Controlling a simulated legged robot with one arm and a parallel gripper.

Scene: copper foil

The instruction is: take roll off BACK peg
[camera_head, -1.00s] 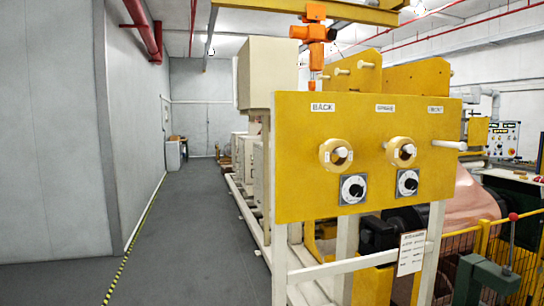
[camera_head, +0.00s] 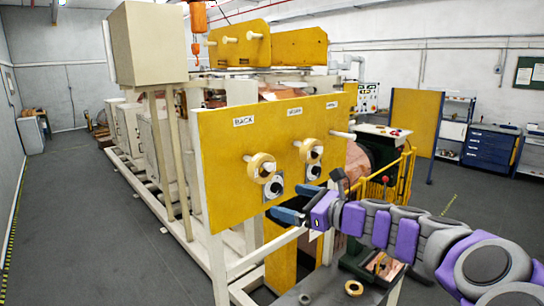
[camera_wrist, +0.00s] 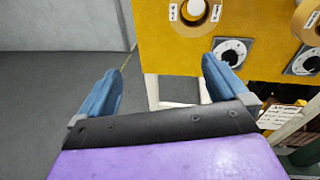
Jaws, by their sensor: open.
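The BACK roll (camera_head: 262,168), a tan ring, hangs on the left white peg of the yellow panel (camera_head: 222,160), below the BACK label (camera_head: 243,121). It also shows at the top edge of the wrist view (camera_wrist: 193,20), partly cut off. A second similar roll (camera_head: 311,150) hangs on the middle peg, and part of it shows at the right edge of the wrist view (camera_wrist: 308,20). My gripper (camera_head: 283,203) is open and empty, its blue fingers apart. It is below the rolls, pointing toward the panel, touching neither roll in the wrist view (camera_wrist: 161,68).
The right peg (camera_head: 342,134) is bare. Dials (camera_head: 274,188) sit beneath the rolls. White frame rails (camera_head: 265,252) run below the panel. A yellow railing (camera_head: 392,178) stands right of the machine. A loose ring (camera_head: 354,288) lies on a surface at the bottom. Grey floor is open at left.

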